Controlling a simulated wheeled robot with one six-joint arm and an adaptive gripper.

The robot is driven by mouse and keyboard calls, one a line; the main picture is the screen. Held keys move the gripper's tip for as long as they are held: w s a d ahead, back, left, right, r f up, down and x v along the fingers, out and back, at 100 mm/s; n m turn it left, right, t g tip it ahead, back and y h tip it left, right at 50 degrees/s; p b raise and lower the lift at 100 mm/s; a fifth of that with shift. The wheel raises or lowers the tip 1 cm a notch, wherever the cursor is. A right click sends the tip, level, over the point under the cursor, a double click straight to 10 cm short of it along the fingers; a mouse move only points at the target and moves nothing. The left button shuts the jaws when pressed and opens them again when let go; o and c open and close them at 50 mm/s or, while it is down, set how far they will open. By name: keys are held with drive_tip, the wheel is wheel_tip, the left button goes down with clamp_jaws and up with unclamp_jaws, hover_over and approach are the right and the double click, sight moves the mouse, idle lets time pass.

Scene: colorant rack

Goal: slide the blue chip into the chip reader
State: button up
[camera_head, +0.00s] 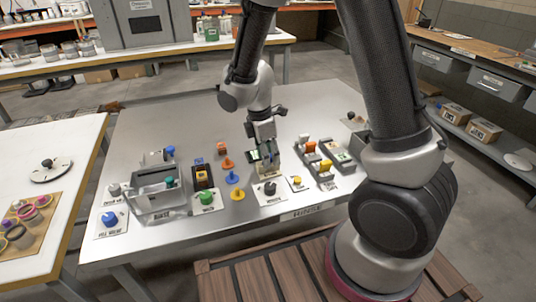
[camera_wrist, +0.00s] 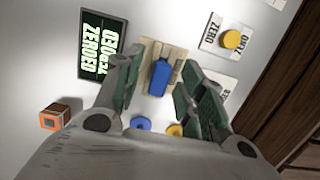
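In the wrist view, a small upright blue piece (camera_wrist: 160,77), which looks like the blue chip, stands at a beige block (camera_wrist: 177,58). Whether it sits in a slot there I cannot tell. A dark display (camera_wrist: 100,45) with green letters, seemingly reading "ZEROED", is beside the block. My gripper (camera_wrist: 162,66) is open, with one finger on each side of the blue piece and gaps visible. In the head view, my gripper (camera_head: 264,146) points down over the beige block (camera_head: 273,163), beside the display (camera_head: 254,155); the blue piece is hidden there.
A yellow button (camera_wrist: 231,40) on a "ZERO" plate and an orange box (camera_wrist: 54,116) lie near the gripper. In the head view, orange (camera_head: 228,163) and blue (camera_head: 233,178) pegs stand left, a slotted rack (camera_head: 328,160) right. A grey tray (camera_head: 158,199) is farther left.

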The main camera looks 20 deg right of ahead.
wheel_tip(320, 180, up, 12)
drive_tip(key=a, duration=0.1)
drive_tip(key=shift+a, duration=0.4)
drive_tip(key=shift+f, duration=0.1)
drive_tip(key=s+d+r+m+t+y, duration=0.1)
drive_tip(key=s+d+r+m+t, duration=0.1)
drive_tip(key=s+d+r+m, duration=0.4)
drive_tip(key=s+d+r+m+t, duration=0.2)
drive_tip(key=s+d+r+m, duration=0.5)
drive_tip(key=s+d+m, duration=0.3)
drive_tip(key=s+m, duration=0.2)
drive_tip(key=s, duration=0.1)
drive_tip(key=shift+d+r+y, duration=0.2)
drive_tip(key=shift+d+y, duration=0.15)
drive_tip(key=shift+y, duration=0.05)
